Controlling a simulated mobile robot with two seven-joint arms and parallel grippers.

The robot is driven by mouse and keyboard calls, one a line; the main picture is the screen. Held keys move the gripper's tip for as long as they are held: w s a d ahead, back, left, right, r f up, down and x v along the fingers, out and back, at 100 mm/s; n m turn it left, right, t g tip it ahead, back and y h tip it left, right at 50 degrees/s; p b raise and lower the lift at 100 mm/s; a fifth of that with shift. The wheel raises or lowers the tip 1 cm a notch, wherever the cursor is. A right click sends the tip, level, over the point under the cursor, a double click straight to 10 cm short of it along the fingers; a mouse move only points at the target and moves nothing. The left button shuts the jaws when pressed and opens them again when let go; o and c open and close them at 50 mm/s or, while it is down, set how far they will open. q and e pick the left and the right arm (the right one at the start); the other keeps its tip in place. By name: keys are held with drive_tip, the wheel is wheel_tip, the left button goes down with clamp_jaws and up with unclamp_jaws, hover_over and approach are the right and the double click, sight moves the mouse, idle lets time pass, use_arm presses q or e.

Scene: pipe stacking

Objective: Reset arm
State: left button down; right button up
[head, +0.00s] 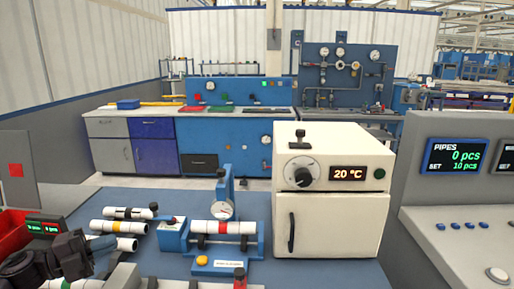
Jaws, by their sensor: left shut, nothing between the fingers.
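My left gripper (88,256) is dark and reaches in from the lower left over the blue table (330,272). It is shut and holds nothing. Several white pipes lie near it: one with a black band (115,212), one with a yellow band (105,226), and one just behind the gripper (128,244). A white pipe with a red band (240,227) lies across a blue fixture with a dial gauge (221,210). Another pipe shows partly at the bottom edge (88,284). My right gripper is not in view.
A cream oven (345,170) reading 20 °C stands right of the fixture, its door closed. A grey console (455,157) at right reads PIPES 0 pcs, SET 10 pcs. A red bin (12,232) is at the left edge. Blue workbenches (225,145) stand behind.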

use_arm(q)
drive_tip(key=s+a+f+n+y, duration=0.4)
drive_tip(key=s+f+n+y, duration=0.15)
drive_tip(key=s+f, duration=0.35)
drive_tip(key=s+a+f+n+y, duration=0.45)
drive_tip(key=s+f+n, duration=0.2)
drive_tip(key=s, duration=0.35)
drive_tip(key=s+a+f+n+y, duration=0.3)
drive_tip(key=s+f+n+y, duration=0.25)
drive_tip(key=s+f, duration=0.4)
drive_tip(key=d+f+n+t+p, duration=0.1)
drive_tip(key=d+n, duration=0.7)
drive_tip(key=d, duration=0.9)
drive_tip(key=shift+d+f, duration=0.3)
drive_tip(key=shift+f, duration=0.25)
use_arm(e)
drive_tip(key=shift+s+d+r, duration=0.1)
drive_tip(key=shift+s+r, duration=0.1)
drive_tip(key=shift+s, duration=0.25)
use_arm(q)
drive_tip(key=shift+w+n, duration=0.1)
drive_tip(key=shift+n, duration=0.15)
